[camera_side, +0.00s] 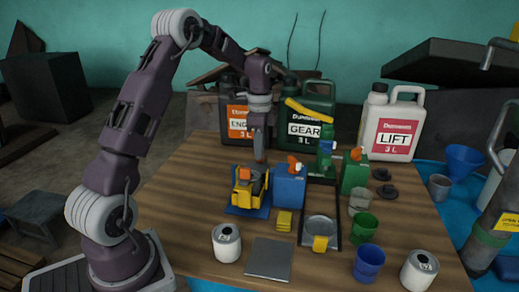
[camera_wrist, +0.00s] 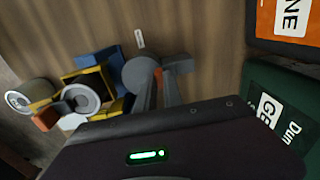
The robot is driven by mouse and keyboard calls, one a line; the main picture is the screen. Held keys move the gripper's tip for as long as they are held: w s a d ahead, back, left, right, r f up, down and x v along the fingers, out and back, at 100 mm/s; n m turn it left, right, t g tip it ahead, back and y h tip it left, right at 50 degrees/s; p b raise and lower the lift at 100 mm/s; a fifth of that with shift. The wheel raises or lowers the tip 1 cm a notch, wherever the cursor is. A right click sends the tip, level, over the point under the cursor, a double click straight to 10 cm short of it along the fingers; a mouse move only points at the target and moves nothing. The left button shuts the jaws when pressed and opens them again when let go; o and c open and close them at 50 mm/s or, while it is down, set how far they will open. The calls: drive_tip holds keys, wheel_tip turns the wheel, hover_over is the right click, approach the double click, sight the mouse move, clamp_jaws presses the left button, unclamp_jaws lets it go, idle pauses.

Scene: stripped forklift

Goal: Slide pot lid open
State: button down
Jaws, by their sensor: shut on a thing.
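A yellow stand (camera_side: 245,193) with an orange block sits on a blue base (camera_side: 238,211) left of the table's middle. In the wrist view a round grey opening with a pale rim (camera_wrist: 80,98), which looks like the pot's mouth, sits among its yellow parts (camera_wrist: 88,78). My gripper (camera_side: 260,158) points down behind the stand. In the wrist view its fingers (camera_wrist: 160,82) are shut on a grey round piece (camera_wrist: 139,74), which looks like the pot lid, beside the opening. The exact contact is partly hidden, and I cannot tell whether the lid still touches the pot.
A blue box (camera_side: 289,188) with an orange-and-white top stands close right of the stand. Large jugs, ENG (camera_side: 238,122), GEAR (camera_side: 305,125) and LIFT (camera_side: 393,128), stand at the back. A white can (camera_side: 226,243) and grey plate (camera_side: 269,260) are in front. Cups stand at right.

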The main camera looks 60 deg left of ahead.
drive_tip(key=w+a, duration=0.4)
drive_tip(key=shift+w+a, duration=0.2)
drive_tip(key=shift+w, duration=0.1)
drive_tip(key=shift+r, duration=0.1)
drive_tip(key=c, duration=1.5)
unclamp_jaws()
drive_tip(key=shift+o, duration=0.2)
wheel_tip(320, 180, up, 7)
